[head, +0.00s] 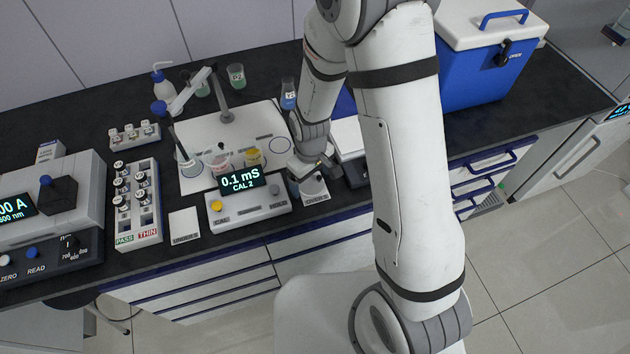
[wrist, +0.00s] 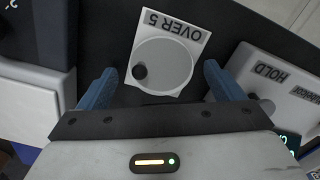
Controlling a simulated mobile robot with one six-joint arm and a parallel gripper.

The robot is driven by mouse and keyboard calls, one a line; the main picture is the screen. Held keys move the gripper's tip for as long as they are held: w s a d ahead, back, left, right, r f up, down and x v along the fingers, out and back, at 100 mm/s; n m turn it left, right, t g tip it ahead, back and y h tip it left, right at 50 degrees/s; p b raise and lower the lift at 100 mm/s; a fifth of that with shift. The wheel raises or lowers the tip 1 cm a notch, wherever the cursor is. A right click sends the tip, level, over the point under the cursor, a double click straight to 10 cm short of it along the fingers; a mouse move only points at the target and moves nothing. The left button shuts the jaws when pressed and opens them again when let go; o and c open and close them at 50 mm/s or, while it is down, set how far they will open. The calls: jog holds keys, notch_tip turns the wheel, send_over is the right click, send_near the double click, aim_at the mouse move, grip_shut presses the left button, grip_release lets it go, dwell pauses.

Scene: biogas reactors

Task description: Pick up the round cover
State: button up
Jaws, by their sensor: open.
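A grey round cover (wrist: 165,66) with a small black knob near its left edge shows in the wrist view. It lies on a white card (wrist: 187,26) marked "OVER 5". My gripper (wrist: 160,72) is open, its two blue fingers standing apart on the left and right of the card. The cover is between them in the picture and neither finger appears to touch it. In the head view, my gripper (head: 311,172) is above the front of the bench, and the cover (head: 313,187) is partly hidden beneath it.
The conductivity meter (head: 250,203) stands just left of my gripper, with beakers behind it. A vial rack (head: 137,205) and a photometer (head: 50,205) are farther left. A blue cooler (head: 480,75) stands at the back right. Dark bare bench surrounds the card.

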jog(key=c, duration=1.1)
jog(key=shift+o, duration=0.2)
jog(key=shift+r, duration=0.2)
